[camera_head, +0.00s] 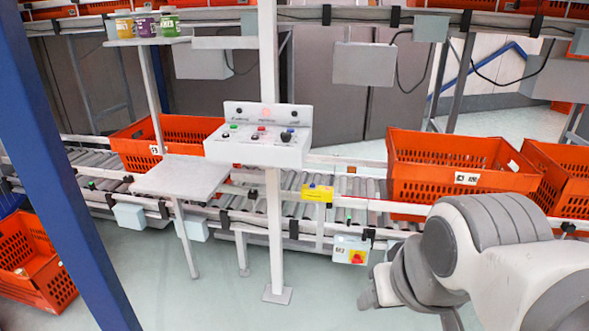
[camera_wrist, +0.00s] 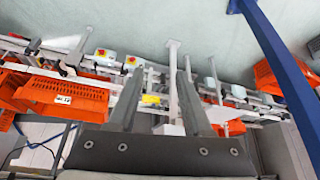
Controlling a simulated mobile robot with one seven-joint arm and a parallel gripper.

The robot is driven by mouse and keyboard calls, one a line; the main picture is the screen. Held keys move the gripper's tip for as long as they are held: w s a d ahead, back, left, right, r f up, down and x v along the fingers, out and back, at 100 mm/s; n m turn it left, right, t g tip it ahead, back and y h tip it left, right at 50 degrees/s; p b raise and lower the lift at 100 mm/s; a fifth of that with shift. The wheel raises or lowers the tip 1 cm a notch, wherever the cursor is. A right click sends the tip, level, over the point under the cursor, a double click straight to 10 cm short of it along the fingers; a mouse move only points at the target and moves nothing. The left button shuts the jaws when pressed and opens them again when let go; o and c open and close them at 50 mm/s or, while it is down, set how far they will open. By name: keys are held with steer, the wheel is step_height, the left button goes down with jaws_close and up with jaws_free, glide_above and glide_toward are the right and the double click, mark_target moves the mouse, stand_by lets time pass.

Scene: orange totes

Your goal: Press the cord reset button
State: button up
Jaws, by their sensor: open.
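A white control panel (camera_head: 258,143) on a post carries several small buttons, green, red and black among them. Its labels are too small to read, so I cannot tell which is the cord reset button. A yellow box (camera_head: 317,193) with a small blue button on top sits on the conveyor's front rail; it also shows between my fingers in the wrist view (camera_wrist: 151,99). My gripper (camera_wrist: 161,75) is open and empty, with its two grey fingers apart. In the head view it is low at the right, apart from the panel and the yellow box, its fingers partly hidden.
A grey box (camera_head: 352,250) with a red knob on yellow hangs below the rail. Orange totes (camera_head: 455,178) stand on the roller conveyor. A small grey table (camera_head: 182,177) is left of the panel's post (camera_head: 274,225). A blue post (camera_head: 60,150) crosses the left.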

jaws_close()
stand_by(1.5)
